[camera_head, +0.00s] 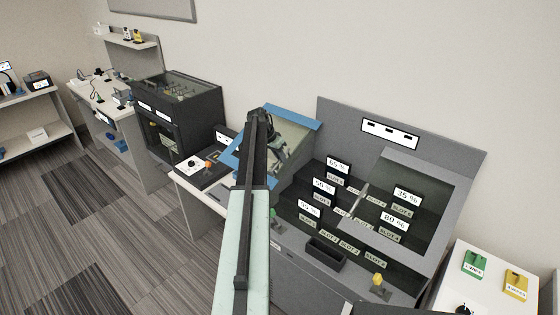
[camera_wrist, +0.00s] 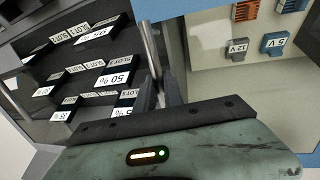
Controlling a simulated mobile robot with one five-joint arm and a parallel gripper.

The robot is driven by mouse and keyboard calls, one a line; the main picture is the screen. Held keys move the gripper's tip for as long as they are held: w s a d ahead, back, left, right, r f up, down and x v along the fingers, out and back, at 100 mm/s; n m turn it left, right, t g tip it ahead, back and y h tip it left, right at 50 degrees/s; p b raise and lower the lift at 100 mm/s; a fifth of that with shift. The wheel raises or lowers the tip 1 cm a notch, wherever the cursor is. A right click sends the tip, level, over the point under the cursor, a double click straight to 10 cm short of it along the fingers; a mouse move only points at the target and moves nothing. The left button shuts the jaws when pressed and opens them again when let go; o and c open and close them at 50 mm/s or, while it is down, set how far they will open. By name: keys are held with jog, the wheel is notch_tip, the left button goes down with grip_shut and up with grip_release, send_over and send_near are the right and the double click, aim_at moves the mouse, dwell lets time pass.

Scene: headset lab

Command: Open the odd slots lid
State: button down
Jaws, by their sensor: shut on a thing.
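The dark slot cabinet (camera_head: 300,253) stands at right in the head view, with slot labels and percentage cards inside. A pale framed lid (camera_head: 420,163) with an upright metal handle (camera_head: 358,201) covers its right half. The left half, with the 65 % card (camera_head: 338,166) and 50 % card (camera_head: 323,188), shows through; I cannot tell its lid's position. My gripper (camera_head: 277,153) is at the cabinet's left side, partly hidden by my arm. In the wrist view my gripper (camera_wrist: 158,92) is shut on a metal bar handle (camera_wrist: 149,42) beside the slots.
A blue-framed case (camera_head: 305,122) stands close to the cabinet's left; it holds 12V (camera_wrist: 238,47) and 5V (camera_wrist: 274,43) blocks in the wrist view. A small black tray (camera_head: 326,252) is on the cabinet front. Green (camera_head: 474,264) and yellow (camera_head: 515,284) blocks lie at right.

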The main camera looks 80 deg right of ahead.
jog(key=c, duration=1.5)
grip_release()
jog(key=shift+s+d, duration=0.25)
jog(key=shift+o, duration=0.2)
jog(key=shift+a, duration=0.1)
jog(key=p+v, duration=0.7)
jog(key=shift+w+r, duration=0.2)
jog(key=shift+r, duration=0.15)
jog(key=shift+a, duration=0.15)
